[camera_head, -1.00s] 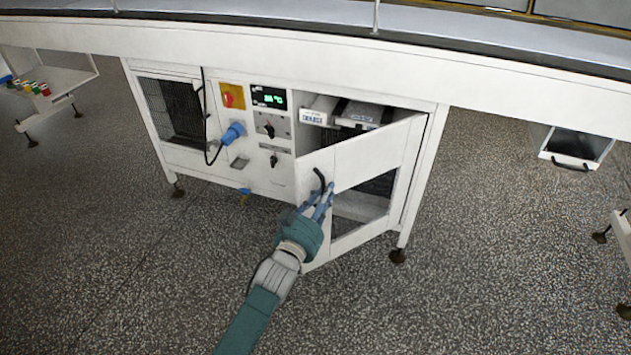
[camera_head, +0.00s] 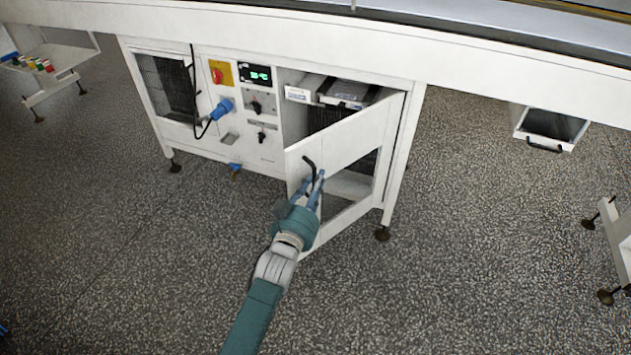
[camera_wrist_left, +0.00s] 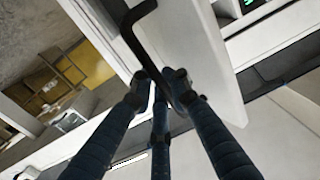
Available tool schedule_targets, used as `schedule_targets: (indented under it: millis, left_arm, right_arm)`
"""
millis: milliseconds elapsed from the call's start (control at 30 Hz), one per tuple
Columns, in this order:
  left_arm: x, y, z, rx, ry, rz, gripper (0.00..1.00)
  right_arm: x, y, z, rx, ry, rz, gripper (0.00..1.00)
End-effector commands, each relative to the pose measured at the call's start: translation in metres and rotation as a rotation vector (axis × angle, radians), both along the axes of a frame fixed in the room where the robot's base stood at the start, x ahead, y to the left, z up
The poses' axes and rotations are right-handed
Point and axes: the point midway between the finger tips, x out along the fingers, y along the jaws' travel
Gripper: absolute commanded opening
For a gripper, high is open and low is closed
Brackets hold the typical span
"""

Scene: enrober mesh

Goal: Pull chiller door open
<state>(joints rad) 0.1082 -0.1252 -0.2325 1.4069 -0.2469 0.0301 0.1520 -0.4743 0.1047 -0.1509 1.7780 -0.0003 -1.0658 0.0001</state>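The chiller door (camera_head: 345,138) is a white framed panel in the cabinet's right half, hinged on its right side. It stands partly open, its left edge swung out towards me. A black bent handle (camera_head: 309,165) sits near that free edge. My left gripper (camera_head: 317,180) is at the handle, with its arm coming up from below. In the left wrist view, the blue fingers of the left gripper (camera_wrist_left: 162,82) close around the lower end of the black handle (camera_wrist_left: 136,38). The exact finger contact is partly hidden. My right gripper is in neither view.
The white cabinet (camera_head: 205,146) carries a red switch, a green display and a blue plug (camera_head: 222,108) left of the door. Trays (camera_head: 345,92) show inside. A bin (camera_head: 548,128) hangs at the right. The speckled floor in front is clear.

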Motion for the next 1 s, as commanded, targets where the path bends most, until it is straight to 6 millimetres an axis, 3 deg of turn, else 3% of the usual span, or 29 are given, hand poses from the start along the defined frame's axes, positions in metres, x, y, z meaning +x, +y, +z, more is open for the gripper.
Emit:
schedule_targets:
  millis: [33,100,467,1000]
  left_arm:
    - [0.000,0.003,-0.003,0.004,0.004,0.003,0.19]
    - [0.000,0.003,-0.003,0.003,0.004,0.003,0.31]
    - [-0.005,0.003,-0.002,0.001,0.003,0.001,0.31]
    - [-0.102,0.028,-0.003,0.002,0.005,0.003,0.31]
  right_arm:
    - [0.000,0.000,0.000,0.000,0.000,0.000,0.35]
    - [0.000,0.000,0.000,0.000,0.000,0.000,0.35]
    - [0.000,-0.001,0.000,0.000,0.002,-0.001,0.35]
    - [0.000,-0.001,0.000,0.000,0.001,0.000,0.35]
